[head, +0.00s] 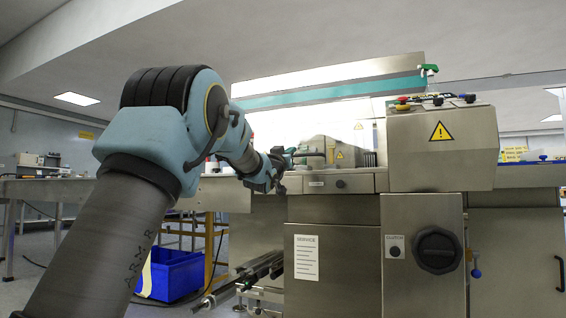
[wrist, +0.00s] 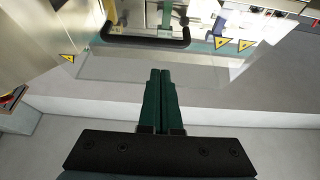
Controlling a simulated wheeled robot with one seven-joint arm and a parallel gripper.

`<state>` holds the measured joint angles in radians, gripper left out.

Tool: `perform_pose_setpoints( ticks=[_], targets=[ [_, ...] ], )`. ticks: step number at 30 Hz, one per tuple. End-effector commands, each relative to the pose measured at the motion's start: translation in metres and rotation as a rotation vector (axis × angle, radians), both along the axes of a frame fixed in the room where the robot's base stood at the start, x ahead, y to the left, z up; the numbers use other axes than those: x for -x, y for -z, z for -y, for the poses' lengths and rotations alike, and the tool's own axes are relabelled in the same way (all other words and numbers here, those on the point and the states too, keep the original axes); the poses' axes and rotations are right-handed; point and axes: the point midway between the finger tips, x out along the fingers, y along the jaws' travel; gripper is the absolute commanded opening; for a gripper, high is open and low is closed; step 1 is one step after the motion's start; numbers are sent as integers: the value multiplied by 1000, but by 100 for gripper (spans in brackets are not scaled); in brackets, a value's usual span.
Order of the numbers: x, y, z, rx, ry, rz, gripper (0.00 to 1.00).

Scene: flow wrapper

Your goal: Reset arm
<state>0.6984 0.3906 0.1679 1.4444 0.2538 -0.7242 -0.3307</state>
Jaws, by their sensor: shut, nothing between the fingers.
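My arm reaches from the lower left toward the flow wrapper (head: 340,208) in the head view. My gripper (head: 284,186) is small there, in front of the machine's left part, and its fingers are hard to make out. In the wrist view my gripper (wrist: 160,74) shows two dark green fingers pressed together, with nothing between them. Beyond the fingertips is a clear guard panel with a black handle (wrist: 146,40). The fingertips appear apart from the handle, though the gap is hard to judge.
The control box (head: 442,148) with several buttons juts out at the right. A black knob (head: 437,250) sits below it. A blue crate (head: 170,274) stands on the floor at lower left. A grey table (head: 45,188) is at far left.

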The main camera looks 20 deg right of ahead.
Motion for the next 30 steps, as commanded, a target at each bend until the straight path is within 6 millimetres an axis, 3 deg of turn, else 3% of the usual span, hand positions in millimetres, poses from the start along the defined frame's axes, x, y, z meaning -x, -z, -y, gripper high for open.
perform_pose_setpoints(
  ticks=[10,22,26,30],
  targets=[
    [25,40,-25,3,-2,2,0],
    [26,53,-37,-10,-19,-18,0],
    [9,81,-71,-89,-100,-145,0],
    [-2,142,-141,-236,-237,-400,0]
  ],
)
